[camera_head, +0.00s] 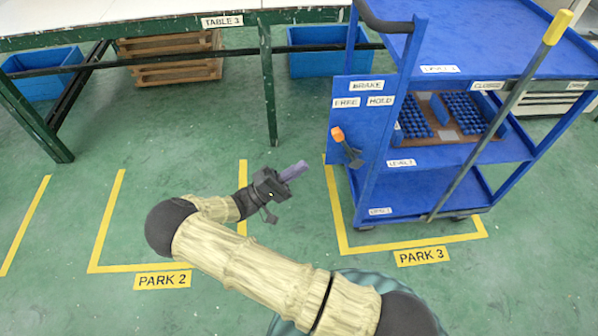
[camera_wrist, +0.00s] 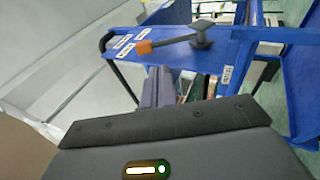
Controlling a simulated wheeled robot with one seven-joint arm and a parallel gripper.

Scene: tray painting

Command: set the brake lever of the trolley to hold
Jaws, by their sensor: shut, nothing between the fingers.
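The blue trolley (camera_head: 430,178) stands in the yellow-marked PARK 3 bay. Its brake lever (camera_head: 347,148) has an orange knob (camera_head: 337,134) and a dark shaft, and sits on the trolley's left end panel. The knob leans up and left, under the FREE label (camera_head: 346,102); the HOLD label (camera_head: 380,101) is to its right. In the wrist view the orange knob (camera_wrist: 142,47) is just beyond the fingers, with the lever's dark pivot (camera_wrist: 203,38) to its right. My gripper (camera_head: 304,166) is shut and empty, left of and below the lever, apart from it. It also shows in the wrist view (camera_wrist: 158,75).
A grey pole with a yellow grip (camera_head: 558,27) slants across the trolley's front. A shelf holds trays of blue pieces (camera_head: 462,112). Table 3 (camera_head: 120,22) stands at the back left, with blue bins (camera_head: 322,62) and pallets (camera_head: 170,70) beneath. Green floor around PARK 2 is clear.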

